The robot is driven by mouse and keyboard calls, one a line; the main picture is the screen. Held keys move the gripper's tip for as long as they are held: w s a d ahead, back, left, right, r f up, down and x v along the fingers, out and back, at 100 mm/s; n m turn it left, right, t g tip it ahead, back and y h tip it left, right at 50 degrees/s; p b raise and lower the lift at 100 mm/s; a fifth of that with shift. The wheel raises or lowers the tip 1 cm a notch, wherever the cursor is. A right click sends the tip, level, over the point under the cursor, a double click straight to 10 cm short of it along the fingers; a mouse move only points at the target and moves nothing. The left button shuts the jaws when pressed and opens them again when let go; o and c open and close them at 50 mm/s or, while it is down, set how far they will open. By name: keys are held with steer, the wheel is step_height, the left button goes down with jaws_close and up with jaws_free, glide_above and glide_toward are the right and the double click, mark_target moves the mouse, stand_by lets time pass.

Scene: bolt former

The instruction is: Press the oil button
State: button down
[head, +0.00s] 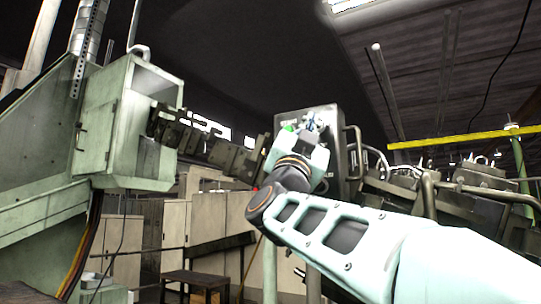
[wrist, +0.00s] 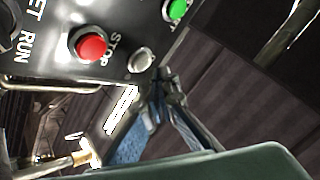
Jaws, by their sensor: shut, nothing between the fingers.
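A dark control panel (head: 344,135) stands beyond my arm in the head view. In the wrist view the panel (wrist: 128,20) shows tilted, with a red button (wrist: 88,46) beside the word STOP, a green button (wrist: 177,8) at the top edge and a pale whitish button (wrist: 140,61) near the panel's lower edge. No OIL label is readable, so I cannot tell which is the oil button. My gripper (wrist: 166,88) is shut and empty, its tips just below and right of the pale button; contact is not clear. My gripper (head: 314,124) covers part of the panel in the head view.
Part of a black knob (wrist: 8,35) shows by the word RUN at the left edge. A green machine cabinet (head: 130,130) stands at left. Dark machine parts and pipes (head: 430,190) lie right of the panel. A yellow beam (head: 465,139) crosses behind.

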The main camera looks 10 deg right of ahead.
steer(key=shift+w+d, duration=0.1)
steer(key=shift+w+d, duration=0.15)
steer(key=shift+w, duration=0.1)
steer(key=shift+w+d, duration=0.3)
steer(key=shift+w, duration=0.1)
stand_by(0.9)
steer(key=shift+s, duration=0.1)
steer(key=shift+s+a+b, duration=0.4)
steer(key=shift+s+a, duration=0.1)
steer(key=shift+s, duration=0.1)
stand_by(0.3)
steer(key=s+a, duration=0.1)
steer(key=s, duration=0.1)
steer(key=s+a+b, duration=0.1)
steer(key=s+a, duration=0.1)
stand_by(0.4)
stand_by(0.6)
